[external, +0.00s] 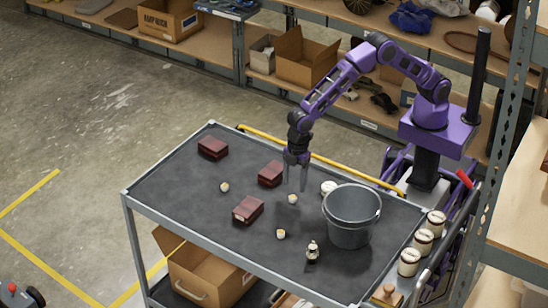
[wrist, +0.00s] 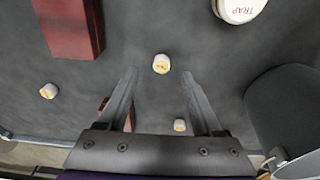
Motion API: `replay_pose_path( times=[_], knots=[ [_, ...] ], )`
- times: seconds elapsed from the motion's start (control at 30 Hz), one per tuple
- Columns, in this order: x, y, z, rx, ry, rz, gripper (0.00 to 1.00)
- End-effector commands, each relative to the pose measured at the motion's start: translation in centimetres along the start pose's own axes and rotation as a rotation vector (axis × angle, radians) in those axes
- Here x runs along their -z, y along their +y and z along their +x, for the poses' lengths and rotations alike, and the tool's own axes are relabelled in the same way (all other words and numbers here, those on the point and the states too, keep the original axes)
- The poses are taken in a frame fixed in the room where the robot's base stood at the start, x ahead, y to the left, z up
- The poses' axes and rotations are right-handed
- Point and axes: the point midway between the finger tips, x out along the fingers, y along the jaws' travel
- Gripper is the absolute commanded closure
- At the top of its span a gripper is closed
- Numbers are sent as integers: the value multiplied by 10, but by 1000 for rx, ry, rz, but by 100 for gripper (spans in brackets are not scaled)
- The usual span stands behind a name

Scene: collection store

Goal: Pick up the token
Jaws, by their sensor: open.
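Several small cream, round pieces that look like tokens lie on the dark table top. One token (external: 292,199) is just below my gripper (external: 297,188). In the wrist view this token (wrist: 161,63) shows between and just beyond the fingertips of my gripper (wrist: 160,76). Another token (external: 224,187) lies to the left, also in the wrist view (wrist: 48,91). A third token (external: 280,234) lies nearer the front edge, seen between the fingers in the wrist view (wrist: 180,125). My gripper is open and empty, pointing down above the table, apart from the tokens.
A grey bucket (external: 351,222) stands right of my gripper. A white lid marked TRAP (wrist: 240,8) is beyond it. Dark red boxes (external: 271,173) (external: 248,209) (external: 213,147) lie left. A small figure (external: 312,252) stands in front; several jars (external: 409,263) line the right edge.

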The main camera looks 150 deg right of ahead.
Motion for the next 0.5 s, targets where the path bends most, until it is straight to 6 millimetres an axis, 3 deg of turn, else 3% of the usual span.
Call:
replay_pose_path(
  times=[0.23, 0.5],
  knots=[
    [2, -3, 38, 1, -3, -1, 34],
    [3, -3, 45, 0, 0, 0, 34]
  ],
)
